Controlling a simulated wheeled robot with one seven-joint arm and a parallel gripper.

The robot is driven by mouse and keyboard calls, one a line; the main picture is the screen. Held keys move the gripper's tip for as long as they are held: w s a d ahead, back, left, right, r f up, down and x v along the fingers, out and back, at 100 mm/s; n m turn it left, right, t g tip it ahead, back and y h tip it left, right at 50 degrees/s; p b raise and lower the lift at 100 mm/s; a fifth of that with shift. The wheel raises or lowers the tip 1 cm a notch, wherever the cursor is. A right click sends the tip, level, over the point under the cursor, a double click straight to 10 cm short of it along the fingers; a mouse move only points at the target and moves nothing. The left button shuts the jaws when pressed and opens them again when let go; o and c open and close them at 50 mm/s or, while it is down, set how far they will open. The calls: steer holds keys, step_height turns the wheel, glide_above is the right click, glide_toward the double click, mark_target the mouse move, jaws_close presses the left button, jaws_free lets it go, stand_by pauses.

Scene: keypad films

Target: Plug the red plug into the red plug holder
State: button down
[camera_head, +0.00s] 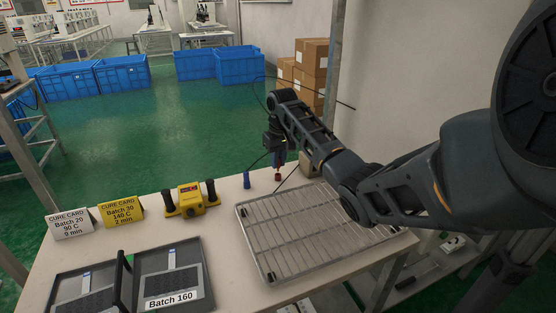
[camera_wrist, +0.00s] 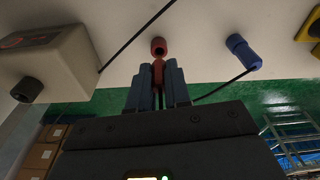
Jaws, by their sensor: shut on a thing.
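My gripper (camera_wrist: 158,88) is shut on the red plug (camera_wrist: 158,73), which stands out between the fingertips in the wrist view. The red plug holder (camera_wrist: 158,46), a short red cylinder with a dark opening, is on the pale table just beyond the plug's tip. The two look almost in line and very close; I cannot tell whether they touch. In the head view my gripper (camera_head: 277,158) points down over the table's back edge, above a small red piece (camera_head: 278,177). The fingers hide most of the plug there.
A blue cylinder (camera_head: 246,180) with a cable (camera_wrist: 222,88) stands left of the gripper. A beige box (camera_wrist: 55,65) with a black knob is on the other side. A yellow device (camera_head: 190,199), cure cards (camera_head: 122,211), black case (camera_head: 175,275) and wire rack (camera_head: 300,225) occupy the table.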

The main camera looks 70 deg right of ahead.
steer(key=shift+f+b, duration=0.35)
steer(key=shift+f, duration=1.1)
steer(key=c, duration=1)
jaws_free()
steer(key=shift+r, duration=0.15)
step_height(320, 180, up, 8)
steer(key=shift+s+a+f+b, duration=0.2)
steer(key=shift+s+a+b, duration=0.15)
